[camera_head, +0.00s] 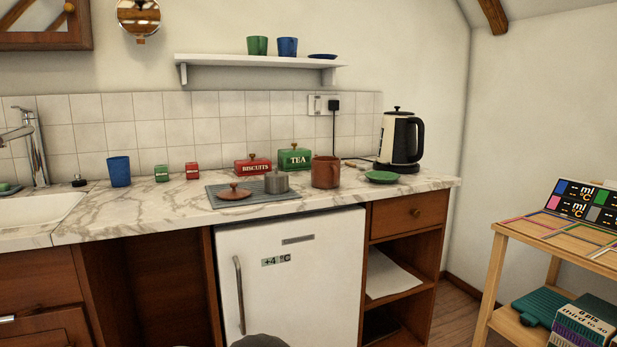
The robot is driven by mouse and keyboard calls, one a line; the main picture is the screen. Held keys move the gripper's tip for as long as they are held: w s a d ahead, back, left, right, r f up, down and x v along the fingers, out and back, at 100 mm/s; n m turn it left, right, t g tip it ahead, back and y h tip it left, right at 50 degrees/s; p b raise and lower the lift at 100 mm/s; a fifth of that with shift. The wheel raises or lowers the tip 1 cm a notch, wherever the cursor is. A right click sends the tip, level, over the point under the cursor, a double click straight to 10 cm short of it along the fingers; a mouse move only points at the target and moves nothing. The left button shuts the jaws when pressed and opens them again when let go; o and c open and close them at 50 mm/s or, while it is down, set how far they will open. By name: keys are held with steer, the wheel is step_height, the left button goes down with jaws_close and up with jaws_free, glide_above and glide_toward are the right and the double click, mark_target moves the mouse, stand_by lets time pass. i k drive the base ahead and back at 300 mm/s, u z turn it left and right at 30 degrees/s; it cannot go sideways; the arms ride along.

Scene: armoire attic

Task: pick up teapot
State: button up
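No vessel with a clear spout and lid shows as a teapot. A brown vessel with a side handle (326,172) stands upright on the marble counter, and I cannot tell whether it is the teapot's body or a mug. A brown lid with a knob (234,191) lies on a grey mat (222,203) to its left. A small grey lidded pot (276,182) stands at the mat's right side. A white and black kettle (401,140) stands at the counter's right end.
A red biscuits tin (253,167) and green tea tin (295,158) stand behind the mat. A green saucer (381,177) lies right of the brown vessel. A blue cup (119,171) stands near the sink (38,209). A wooden stand (497,268) is at right.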

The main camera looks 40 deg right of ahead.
mark_target(326, 175)
steer(key=z, duration=0.35)
steer(key=i, duration=0.65)
steer(key=z, duration=0.95)
steer(key=i, duration=0.25)
steer(key=z, duration=0.25)
